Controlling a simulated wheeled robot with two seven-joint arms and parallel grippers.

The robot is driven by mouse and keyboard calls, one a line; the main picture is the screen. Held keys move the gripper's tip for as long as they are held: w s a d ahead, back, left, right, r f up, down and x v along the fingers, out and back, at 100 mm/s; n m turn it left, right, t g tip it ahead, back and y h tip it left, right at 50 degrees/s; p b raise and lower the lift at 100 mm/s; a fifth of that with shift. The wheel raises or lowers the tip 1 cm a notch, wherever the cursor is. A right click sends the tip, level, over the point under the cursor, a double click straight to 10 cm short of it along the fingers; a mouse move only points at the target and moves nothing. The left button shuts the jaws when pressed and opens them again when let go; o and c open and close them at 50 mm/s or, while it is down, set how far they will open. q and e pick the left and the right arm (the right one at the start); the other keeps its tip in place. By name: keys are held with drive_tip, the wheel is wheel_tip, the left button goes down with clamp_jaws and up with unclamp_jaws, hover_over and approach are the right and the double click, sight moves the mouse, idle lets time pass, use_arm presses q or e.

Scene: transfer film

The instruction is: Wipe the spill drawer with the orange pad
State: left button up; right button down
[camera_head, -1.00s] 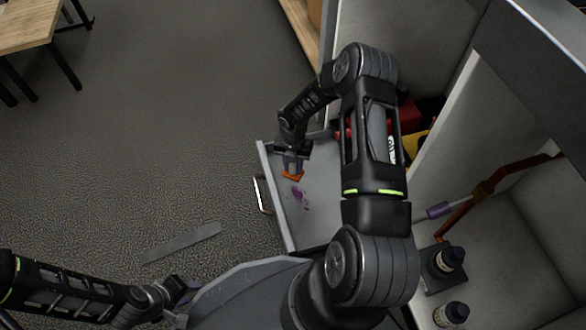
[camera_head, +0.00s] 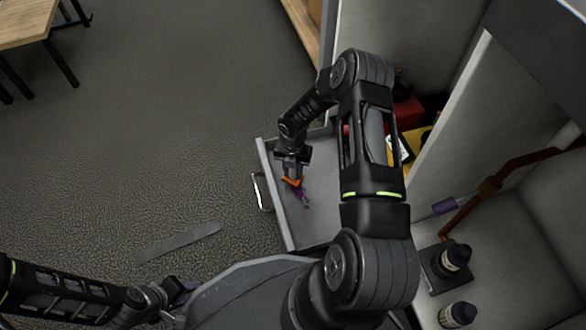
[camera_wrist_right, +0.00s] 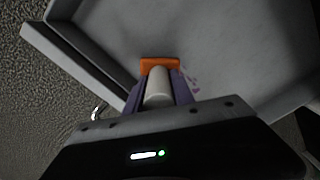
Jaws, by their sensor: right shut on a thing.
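The open drawer (camera_head: 311,228) is a shallow grey tray pulled out from the cabinet. A purple spill (camera_head: 305,200) lies on its floor, and part of it also shows in the right wrist view (camera_wrist_right: 190,80). My right gripper (camera_head: 291,175) reaches down into the drawer and is shut on the orange pad (camera_head: 292,182). The pad (camera_wrist_right: 160,63) is at the fingertips in the right wrist view, beside the spill and partly covering it in the head view. Whether it presses on the floor is hard to tell. My left gripper (camera_head: 180,288) is low at the left, with its fingertips unclear.
The drawer's handle (camera_head: 258,192) faces left. Dark bottles (camera_head: 458,257) stand in the cabinet at the lower right, near a red-brown pipe (camera_head: 470,212). Red and yellow items (camera_head: 425,142) sit behind my right arm. The floor at the left is mostly clear.

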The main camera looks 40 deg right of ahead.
sight(294, 181)
drive_tip(key=shift+f, duration=0.65)
drive_tip(key=shift+f+b, duration=1)
drive_tip(key=shift+b, duration=0.05)
idle(0.3)
drive_tip(key=shift+s+a+r+p, duration=0.15)
drive_tip(key=shift+s+p, duration=0.15)
drive_tip(key=shift+s, duration=0.15)
drive_tip(key=shift+s+a+r+p, duration=0.1)
drive_tip(key=shift+s+a+p, duration=0.05)
drive_tip(key=shift+s+p, duration=0.2)
drive_tip(key=shift+s+a+f, duration=0.1)
drive_tip(key=shift+s+a, duration=0.2)
drive_tip(key=shift+s, duration=0.6)
drive_tip(key=shift+s+p, duration=0.1)
drive_tip(key=shift+p, duration=0.2)
drive_tip(key=shift+s+a+p, duration=0.3)
drive_tip(key=shift+s+a, duration=0.05)
drive_tip(key=shift+s, duration=0.55)
drive_tip(key=shift+s+a+f, duration=0.1)
drive_tip(key=shift+s+a, duration=0.05)
drive_tip(key=shift+s, duration=0.25)
drive_tip(key=shift+s+a+f, duration=0.1)
drive_tip(key=shift+s, duration=0.3)
